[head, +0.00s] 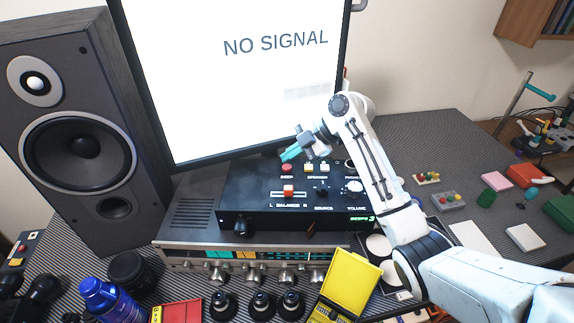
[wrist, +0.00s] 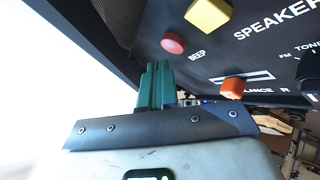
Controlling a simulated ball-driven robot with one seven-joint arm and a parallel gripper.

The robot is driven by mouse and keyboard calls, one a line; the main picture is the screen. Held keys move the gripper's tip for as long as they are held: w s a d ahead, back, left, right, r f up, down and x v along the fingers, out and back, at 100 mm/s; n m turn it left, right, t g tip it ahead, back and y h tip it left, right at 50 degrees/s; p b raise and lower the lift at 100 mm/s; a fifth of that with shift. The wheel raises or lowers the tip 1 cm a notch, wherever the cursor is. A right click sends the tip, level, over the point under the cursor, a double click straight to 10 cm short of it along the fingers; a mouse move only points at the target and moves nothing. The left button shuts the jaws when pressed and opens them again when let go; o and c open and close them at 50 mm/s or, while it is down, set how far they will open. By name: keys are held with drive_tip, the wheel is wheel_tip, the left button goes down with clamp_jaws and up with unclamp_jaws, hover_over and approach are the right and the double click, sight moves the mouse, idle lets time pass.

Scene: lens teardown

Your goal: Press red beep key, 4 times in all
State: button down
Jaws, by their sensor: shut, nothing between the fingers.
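The red beep key (head: 287,167) is a round button at the top left of the black control box (head: 233,197), above the word BEEP. It also shows in the wrist view (wrist: 173,43) as a red disc beside the BEEP label. My gripper (head: 286,156) is shut and empty, its teal fingers held just above and behind the key in the head view. In the wrist view the gripper fingertips (wrist: 157,66) lie together just short of the key, with a small gap showing between them. I cannot tell whether the key is pressed in.
A yellow key (wrist: 209,14) and an orange-red balance slider (wrist: 232,88) are close to the beep key. The monitor (head: 240,90) reading NO SIGNAL stands right behind the box. A large speaker (head: 78,150) stands at left. The box sits on a silver receiver (head: 180,256).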

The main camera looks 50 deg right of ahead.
sight(290, 167)
drive_tip(key=shift+r+p, duration=1.55)
drive_tip(key=shift+r, duration=1)
idle(1.0)
